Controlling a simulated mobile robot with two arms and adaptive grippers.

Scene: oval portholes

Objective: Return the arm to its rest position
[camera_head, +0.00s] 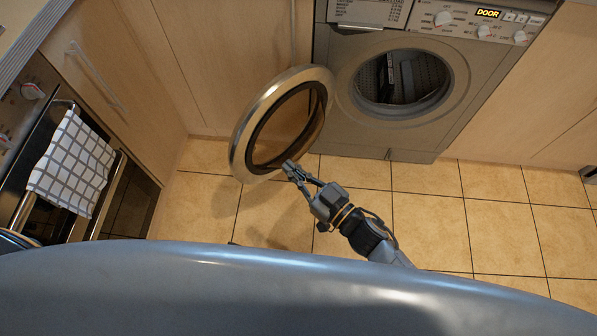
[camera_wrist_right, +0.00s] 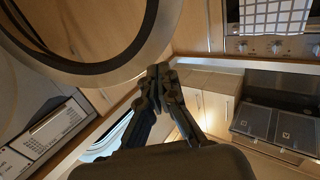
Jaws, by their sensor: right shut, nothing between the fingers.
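My right gripper (camera_head: 292,170) is shut and empty in the head view, its fingertips at the lower edge of the open washing machine door (camera_head: 242,128). I cannot tell whether they touch the door. In the right wrist view the shut fingertips (camera_wrist_right: 158,75) are just below the door's rim (camera_wrist_right: 128,66). My right arm (camera_head: 370,235) reaches in from the lower right. The left gripper is not in view.
The washing machine (camera_head: 440,125) stands open at the back, its display reading DOOR. Dark items lie in its drum. A checked towel (camera_head: 70,165) hangs on the oven handle at left. The tiled floor (camera_head: 485,225) at right is clear.

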